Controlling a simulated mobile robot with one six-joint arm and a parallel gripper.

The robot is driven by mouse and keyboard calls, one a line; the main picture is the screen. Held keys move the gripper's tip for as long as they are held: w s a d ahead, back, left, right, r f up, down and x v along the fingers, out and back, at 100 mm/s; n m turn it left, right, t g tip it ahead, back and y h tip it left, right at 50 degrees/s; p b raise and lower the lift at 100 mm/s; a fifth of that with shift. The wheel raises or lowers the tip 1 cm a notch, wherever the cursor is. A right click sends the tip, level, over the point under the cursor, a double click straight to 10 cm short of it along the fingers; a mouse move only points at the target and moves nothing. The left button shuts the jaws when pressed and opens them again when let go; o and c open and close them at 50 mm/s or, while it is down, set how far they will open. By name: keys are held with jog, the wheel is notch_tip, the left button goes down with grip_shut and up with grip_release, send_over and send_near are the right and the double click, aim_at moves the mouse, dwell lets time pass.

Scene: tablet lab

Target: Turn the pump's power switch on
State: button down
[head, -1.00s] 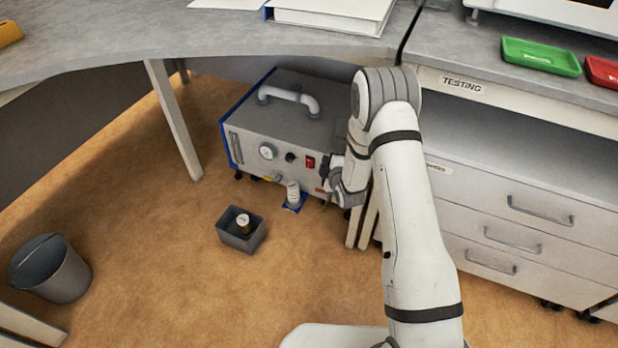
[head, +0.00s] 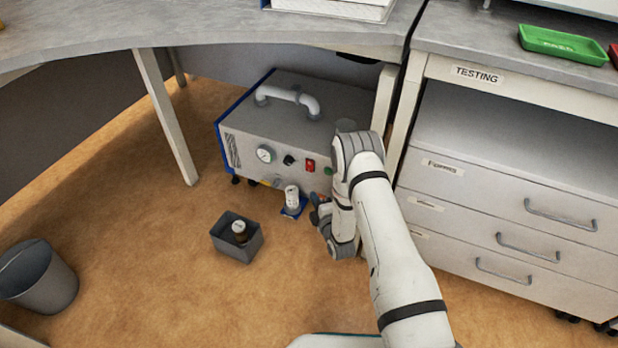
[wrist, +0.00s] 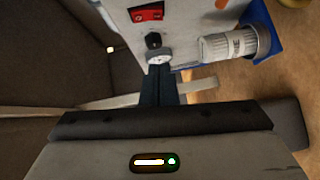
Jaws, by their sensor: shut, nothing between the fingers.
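The pump (head: 312,135) is a grey box with blue edges and a light front panel, standing on the floor under the bench. Its red power switch (head: 310,165) is on the front, right of a gauge and a black knob; I cannot tell its position. A small green spot (head: 328,171) shows to its right. The switch also appears at the top of the wrist view (wrist: 146,13). My gripper (head: 317,206) is low by the pump's front right, below the switch and apart from it. Its dark fingers (wrist: 160,72) are shut and empty.
A white bottle (head: 292,195) stands on a blue base in front of the pump. A grey bin (head: 223,238) holding a brown bottle is on the floor nearby. A bench leg (head: 165,115) is left, drawers (head: 500,205) are right.

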jog(key=b, duration=0.3)
send_near(306, 169)
jog(key=w+a, duration=0.1)
jog(key=a, duration=0.3)
jog(key=shift+w+d+f+b, duration=0.15)
jog(key=shift+w+d+b, duration=0.15)
jog(key=shift+w, duration=0.4)
jog(key=shift+w+d+f+b, duration=0.1)
jog(key=shift+w+d+b, duration=0.2)
jog(key=shift+w, duration=0.4)
jog(key=shift+w+d+f+b, duration=0.2)
jog(key=shift+w+b, duration=0.2)
jog(key=shift+w, duration=0.25)
jog(key=shift+r, duration=0.15)
